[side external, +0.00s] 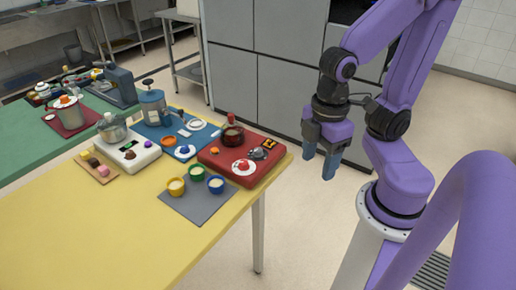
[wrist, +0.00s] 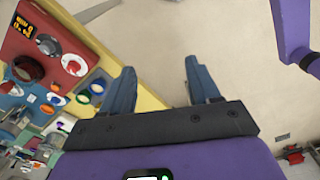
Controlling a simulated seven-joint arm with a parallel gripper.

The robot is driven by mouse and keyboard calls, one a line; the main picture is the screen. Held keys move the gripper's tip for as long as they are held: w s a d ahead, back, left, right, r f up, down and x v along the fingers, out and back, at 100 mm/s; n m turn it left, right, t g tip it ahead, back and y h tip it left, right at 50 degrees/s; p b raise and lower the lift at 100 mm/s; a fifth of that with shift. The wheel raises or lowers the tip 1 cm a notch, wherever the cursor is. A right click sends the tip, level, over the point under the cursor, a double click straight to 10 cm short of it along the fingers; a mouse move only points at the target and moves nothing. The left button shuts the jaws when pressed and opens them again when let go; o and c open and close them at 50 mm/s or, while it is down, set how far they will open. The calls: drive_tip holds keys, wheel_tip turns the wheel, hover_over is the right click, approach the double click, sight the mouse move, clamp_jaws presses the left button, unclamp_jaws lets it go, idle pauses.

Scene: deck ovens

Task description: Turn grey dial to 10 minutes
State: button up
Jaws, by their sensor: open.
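A red box-shaped unit (side external: 218,163) stands on the right end of the yellow table. A small grey dial (side external: 258,154) is on its top, next to a small black display with orange marks too small to read. A white dial with a red centre (side external: 243,167) sits nearer the front edge. In the wrist view, the grey dial (wrist: 47,44) and the white-and-red dial (wrist: 75,65) show at the upper left. My gripper (side external: 319,165) is open and empty. It points down over the floor, right of the table and apart from the unit. Its fingers (wrist: 160,66) also show in the wrist view.
A dark red pot (side external: 232,136) stands on the back of the red unit. Several small cups stand on a grey mat (side external: 205,208) in front. A blue board (side external: 190,137) and a white scale-like unit (side external: 127,152) are further left. Clear floor lies right of the table.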

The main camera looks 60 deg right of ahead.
drive_tip(key=w, duration=0.9)
drive_tip(key=n, duration=0.1)
hover_over(258, 149)
wheel_tip(258, 149, down, 18)
drive_tip(key=shift+a+r, duration=0.1)
drive_tip(key=c, duration=1)
